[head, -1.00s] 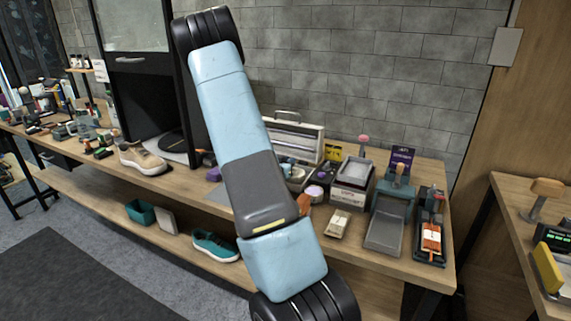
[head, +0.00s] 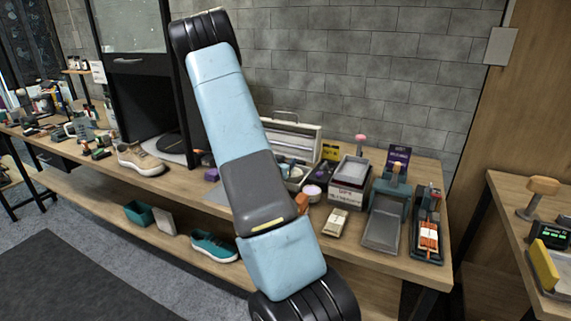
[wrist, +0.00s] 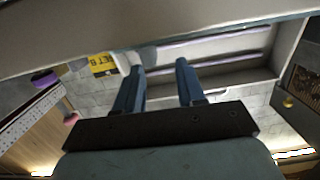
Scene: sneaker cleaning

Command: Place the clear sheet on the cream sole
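A tan sneaker (head: 140,160) with a pale cream sole stands on the wooden bench, left of my arm in the head view. I cannot make out the clear sheet in either view. My gripper (wrist: 158,72) shows two blue fingers in the wrist view, apart with nothing visible between them. They point toward a pale open case with slotted rails (wrist: 215,58). In the head view my gripper is hidden behind my arm. A similar pale case (head: 295,135) stands at the back of the bench, partly covered by my arm.
A dark-framed cabinet (head: 128,62) stands behind the sneaker. Right of my arm, the bench holds a labelled box (head: 350,180), a grey tray (head: 382,231) and a dark tool rack (head: 428,225). A teal shoe (head: 214,247) lies on the lower shelf. A yellow card (wrist: 103,64) shows beside the case.

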